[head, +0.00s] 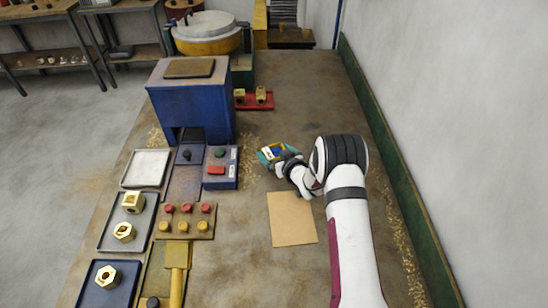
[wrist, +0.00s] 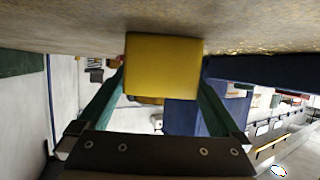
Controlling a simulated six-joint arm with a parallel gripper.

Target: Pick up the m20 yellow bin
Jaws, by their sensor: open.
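A yellow block-like thing, which looks like the yellow bin (wrist: 163,65), fills the space between the two green fingers of my gripper (wrist: 163,82) in the wrist view. The fingers stand on either side of it; I cannot tell whether they touch it. In the head view my gripper (head: 272,154) is low over the bench, right of the blue machine, with a bit of yellow (head: 274,151) between its fingers. My gripper is open. No m20 marking can be read, and the bin's far side is hidden.
A blue machine (head: 188,105) and a control box with red and green buttons (head: 220,168) stand to the left. A red tray (head: 254,104) with brass parts lies behind my gripper. A tan sheet (head: 291,219) lies in front. Green edging (head: 385,150) runs along the right wall.

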